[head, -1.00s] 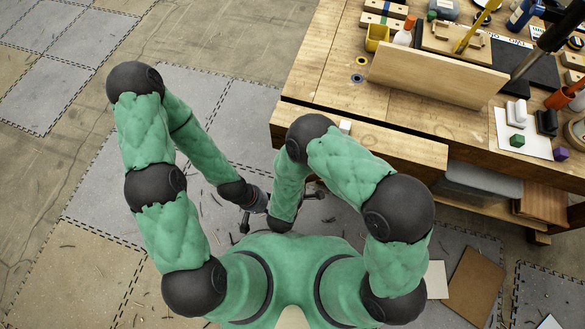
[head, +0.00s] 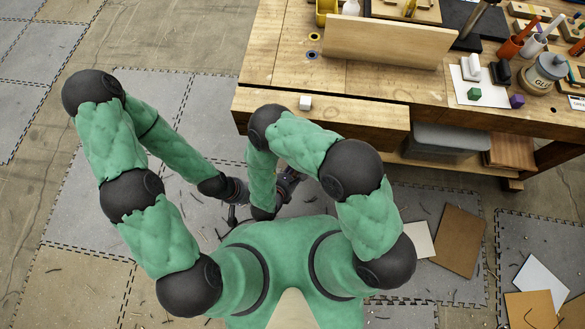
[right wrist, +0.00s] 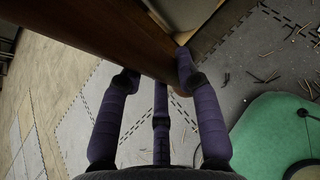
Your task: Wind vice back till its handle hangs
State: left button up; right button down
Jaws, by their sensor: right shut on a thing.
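The vice's long wooden front jaw (head: 340,120) lies along the near edge of the workbench in the head view. Its dark brown face (right wrist: 105,38) crosses the upper part of the right wrist view. My right gripper (right wrist: 157,75) is shut at the lower edge of this face, with its purple fingers around a small brown end that looks like the vice handle (right wrist: 180,93). Most of the handle is hidden, so its angle cannot be told. My left gripper (head: 238,192) is low in front of my body, apart from the bench; its fingers are too small to read.
A grey bin (head: 445,138) sits under the bench. Floor mats with scattered cane scraps surround me; the left floor is open.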

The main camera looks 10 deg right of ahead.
jog(key=shift+s+d+f, duration=0.2)
jog(key=shift+s+d, duration=0.1)
jog(key=shift+s, duration=0.2)
jog(key=shift+s+d+f, duration=0.2)
jog(key=shift+s+d, duration=0.05)
jog(key=shift+s, duration=0.2)
jog(key=c, duration=0.9)
grip_release()
jog(key=shift+s, duration=0.1)
jog(key=shift+o, duration=0.2)
jog(key=shift+a+r, duration=0.15)
jog(key=shift+r, duration=0.1)
pick_arm(q)
jog(key=shift+s+r, duration=0.1)
jog(key=shift+s, duration=0.2)
jog(key=shift+w, duration=0.1)
jog(key=shift+w, duration=0.1)
pick_arm(e)
notch_tip(320, 180, up, 10)
pick_arm(q)
jog(key=shift+a, duration=0.1)
